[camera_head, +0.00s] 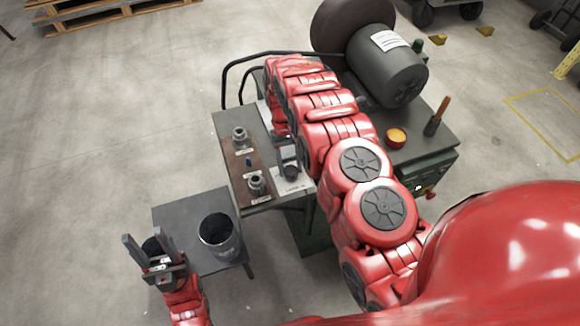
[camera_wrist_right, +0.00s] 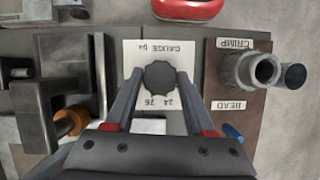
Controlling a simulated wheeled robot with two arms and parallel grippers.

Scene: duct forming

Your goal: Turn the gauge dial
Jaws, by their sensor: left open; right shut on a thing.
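The gauge dial (camera_wrist_right: 160,78) is a dark, lobed knob on a white plate (camera_wrist_right: 134,52) marked GAUGE, with numbers 24 and 26 partly visible, in the right wrist view. My right gripper (camera_wrist_right: 159,80) is shut on the dial, one finger on each side of it. In the head view my right arm reaches over the bench and largely hides the dial area. My left gripper (camera_head: 143,235) is open and empty at the lower left, beside a dark bucket.
Beside the gauge plate is a brown board (camera_wrist_right: 224,112) with CRIMP and BEAD labels and metal fittings. A dark block with an orange knob (camera_wrist_right: 72,121) stands on the other side. The bucket (camera_head: 220,236) stands on a low table. A large motor (camera_head: 388,65) stands behind my right arm.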

